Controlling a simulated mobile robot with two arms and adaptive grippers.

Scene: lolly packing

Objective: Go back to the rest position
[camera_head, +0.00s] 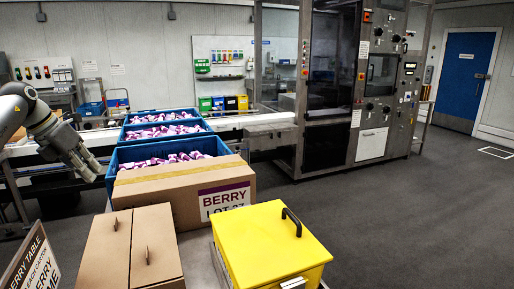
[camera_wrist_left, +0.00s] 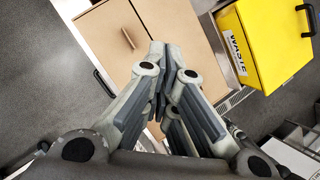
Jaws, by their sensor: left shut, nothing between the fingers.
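My left gripper (camera_head: 92,171) hangs at the left of the head view, with its arm coming in from the left edge. It is raised beside the blue crates, to the left of the nearer blue crate (camera_head: 112,182). In the left wrist view its fingers (camera_wrist_left: 163,58) are shut together with nothing between them. Cardboard and a yellow bin lie beyond the fingertips there. My right gripper is in neither view.
A carton labelled BERRY (camera_head: 156,205) stands before crates of pink-and-white lollies. A closed cardboard box (camera_head: 108,250) and a yellow waste bin (camera_head: 262,240) stand in front. A sign (camera_head: 33,262) is at bottom left. Grey floor (camera_head: 420,220) at the right is clear.

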